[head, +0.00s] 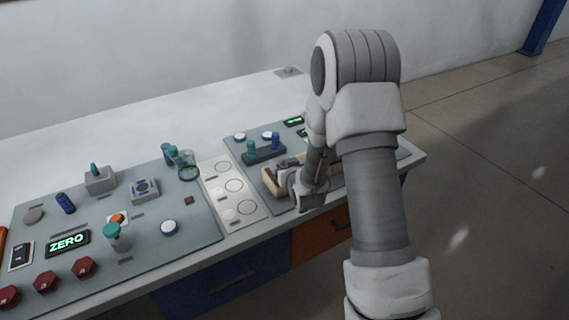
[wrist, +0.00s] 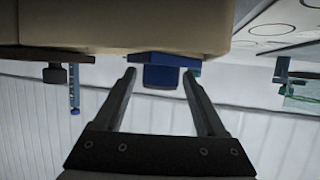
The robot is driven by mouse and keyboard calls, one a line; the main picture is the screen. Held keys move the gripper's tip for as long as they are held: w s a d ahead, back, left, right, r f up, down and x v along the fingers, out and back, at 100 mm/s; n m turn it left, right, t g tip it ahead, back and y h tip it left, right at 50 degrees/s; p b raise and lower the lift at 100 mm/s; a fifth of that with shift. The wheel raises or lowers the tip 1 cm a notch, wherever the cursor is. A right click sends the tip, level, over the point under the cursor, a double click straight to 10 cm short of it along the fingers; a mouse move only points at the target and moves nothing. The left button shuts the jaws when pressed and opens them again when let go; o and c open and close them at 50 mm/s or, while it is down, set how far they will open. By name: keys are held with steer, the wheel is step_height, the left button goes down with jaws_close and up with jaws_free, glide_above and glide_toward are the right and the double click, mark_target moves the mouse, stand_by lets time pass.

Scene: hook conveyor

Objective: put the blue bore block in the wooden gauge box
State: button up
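The wooden gauge box is the tan box (head: 270,181) on the right part of the bench, partly hidden by my arm. Its tan wall (wrist: 120,25) fills the top of the wrist view, which looks upside down. My gripper (wrist: 158,71) is open, its two fingers apart. A blue blocky thing (wrist: 162,76) shows between the fingertips, against the box's edge, with a gap to each finger. I cannot tell for sure that it is the bore block or whether it is inside the box. In the head view my gripper (head: 290,182) is at the box, its fingertips mostly hidden.
A dark rack (head: 264,153) with a teal and a blue peg stands behind the box. A white panel with circles (head: 232,190) lies to its left. A small grey-blue block with a dark centre (head: 145,188), a glass jar (head: 187,165) and red knobs (head: 46,282) are farther left.

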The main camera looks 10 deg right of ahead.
steer(key=shift+r+p, duration=0.85)
steer(key=shift+p, duration=0.3)
steer(key=s+r+g, duration=0.2)
steer(key=s+r, duration=0.5)
steer(key=s, duration=0.5)
steer(key=s+r+g, duration=0.3)
steer(key=s+r, duration=0.5)
steer(key=s, duration=0.4)
steer(key=s+r+g+b, duration=0.1)
steer(key=s+r+g, duration=0.1)
steer(key=s+r, duration=0.5)
steer(key=s, duration=0.4)
steer(key=shift+s+r+m+g+h, duration=0.25)
steer(key=shift+s+m+g+h, duration=0.05)
steer(key=shift+s+g+h, duration=0.1)
